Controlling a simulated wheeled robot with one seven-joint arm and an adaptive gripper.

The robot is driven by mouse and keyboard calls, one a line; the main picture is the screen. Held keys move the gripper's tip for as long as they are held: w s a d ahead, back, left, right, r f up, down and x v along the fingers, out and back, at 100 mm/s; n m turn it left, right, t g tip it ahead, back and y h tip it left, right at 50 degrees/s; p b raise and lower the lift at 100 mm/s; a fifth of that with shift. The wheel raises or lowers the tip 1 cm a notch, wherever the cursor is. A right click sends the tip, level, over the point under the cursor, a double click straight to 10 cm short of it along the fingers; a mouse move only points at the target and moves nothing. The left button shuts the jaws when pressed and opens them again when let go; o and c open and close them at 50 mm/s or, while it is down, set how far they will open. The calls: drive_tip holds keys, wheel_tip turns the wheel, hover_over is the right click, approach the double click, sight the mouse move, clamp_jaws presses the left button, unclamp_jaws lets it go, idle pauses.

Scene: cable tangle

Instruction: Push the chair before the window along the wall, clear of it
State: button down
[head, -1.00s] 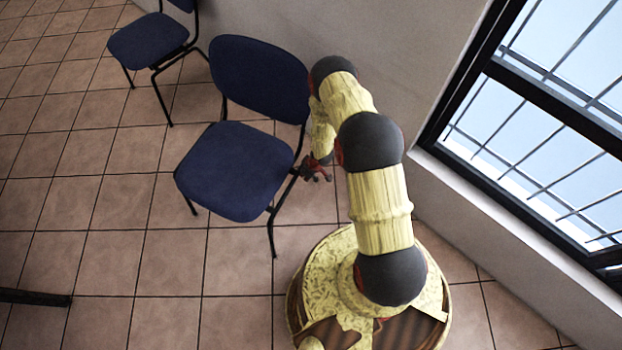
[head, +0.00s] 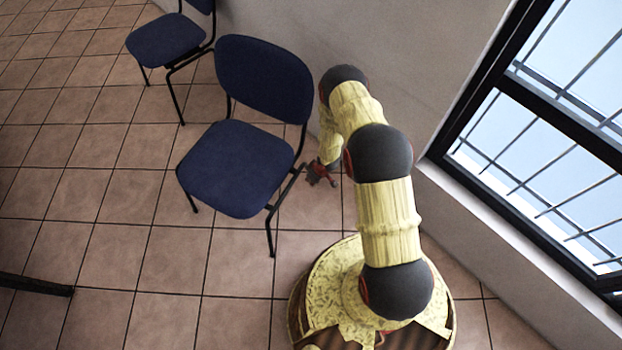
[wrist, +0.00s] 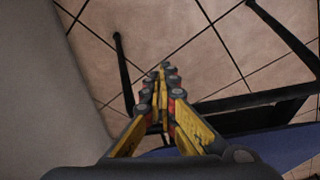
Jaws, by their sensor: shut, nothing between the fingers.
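The near chair has a dark blue seat (head: 235,168), a blue backrest (head: 264,80) and black legs. It stands upright by the wall, left of the barred window (head: 555,130) in the head view. My gripper (head: 321,174) is low beside the chair's right side, close to its black frame; I cannot tell whether they touch. In the wrist view my gripper's fingers (wrist: 162,75) are together with nothing between them. Black chair tubes (wrist: 250,100) and a strip of the blue seat (wrist: 275,150) lie to their right.
A second blue chair (head: 168,40) stands beyond the first along the wall (head: 420,50). A dark bar (head: 35,284) lies at the left edge. The tiled floor (head: 90,190) is clear left of the near chair.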

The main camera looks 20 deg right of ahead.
drive_tip(key=p+v, duration=0.3)
drive_tip(key=v, duration=0.7)
drive_tip(key=shift+s+p, duration=0.15)
drive_tip(key=shift+p, duration=0.15)
drive_tip(key=shift+d, duration=0.1)
